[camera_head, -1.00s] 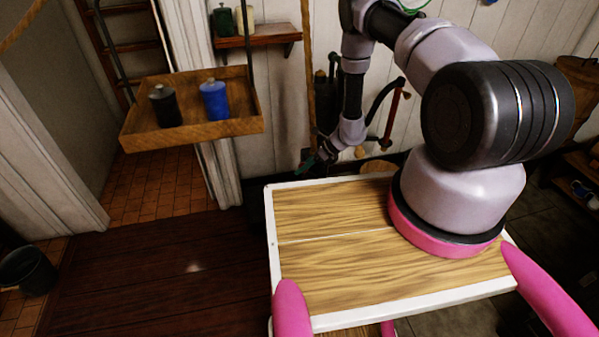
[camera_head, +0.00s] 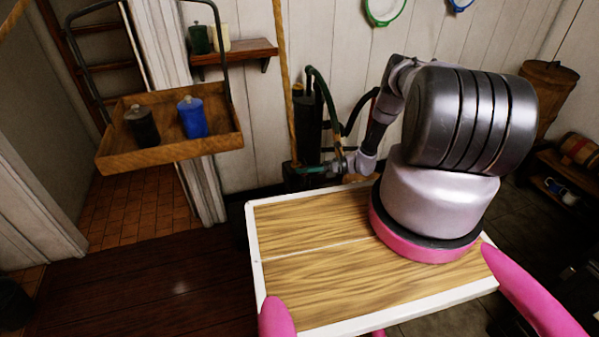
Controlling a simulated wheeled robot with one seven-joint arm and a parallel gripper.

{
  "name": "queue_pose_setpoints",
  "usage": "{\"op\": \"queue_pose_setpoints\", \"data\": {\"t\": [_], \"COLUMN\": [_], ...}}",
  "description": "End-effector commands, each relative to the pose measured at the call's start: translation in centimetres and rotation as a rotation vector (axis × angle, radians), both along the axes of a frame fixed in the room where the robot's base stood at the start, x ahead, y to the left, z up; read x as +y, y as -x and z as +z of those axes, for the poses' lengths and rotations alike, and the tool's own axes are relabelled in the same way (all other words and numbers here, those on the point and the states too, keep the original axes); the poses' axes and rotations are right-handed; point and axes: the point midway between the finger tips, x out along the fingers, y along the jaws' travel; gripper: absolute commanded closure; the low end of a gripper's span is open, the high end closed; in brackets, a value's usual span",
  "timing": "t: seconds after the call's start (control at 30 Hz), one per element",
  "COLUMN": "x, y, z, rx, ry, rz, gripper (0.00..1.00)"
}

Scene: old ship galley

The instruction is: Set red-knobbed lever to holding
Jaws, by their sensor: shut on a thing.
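My gripper (camera_head: 318,168) is small in the head view, low against the far wall, beyond the wooden top. It is shut on what appears to be the lever, at the foot of a dark upright machine (camera_head: 307,128) with a dark green hose. The fingertips and the red knob cannot be made out there, so the lever's setting cannot be read. A thin red bar (camera_head: 374,94) shows to the right of the machine, partly behind my arm.
A hanging wooden tray (camera_head: 170,150) at the left holds a black canister (camera_head: 142,127) and a blue canister (camera_head: 192,117). A wall shelf (camera_head: 234,58) is behind it. Dark floor (camera_head: 150,285) is open at the left.

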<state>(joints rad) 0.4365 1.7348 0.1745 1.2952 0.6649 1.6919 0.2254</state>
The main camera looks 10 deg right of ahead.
Motion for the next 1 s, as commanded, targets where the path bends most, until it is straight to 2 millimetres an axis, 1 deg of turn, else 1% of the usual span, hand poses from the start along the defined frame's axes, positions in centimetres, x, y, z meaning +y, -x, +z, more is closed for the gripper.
{"op": "queue_pose_setpoints", "data": {"t": [0.2,0.63,0.67,0.7,0.73,1.0], "x": [-0.45,-0.58,-0.59,-0.59,-0.59,-0.53], "y": [-0.07,-0.1,-0.09,-0.09,-0.09,-0.07], "z": [-0.02,-0.02,-0.02,-0.02,-0.02,-0.01], "rx": [0.004,0.005,0.005,0.005,0.005,0.005], "ry": [-0.045,-0.052,-0.052,-0.052,-0.052,-0.052], "rz": [-0.002,-0.002,-0.002,-0.002,-0.002,0.0], "gripper": [1.0,1.0,0.45,0.29,0.19,0.19]}}
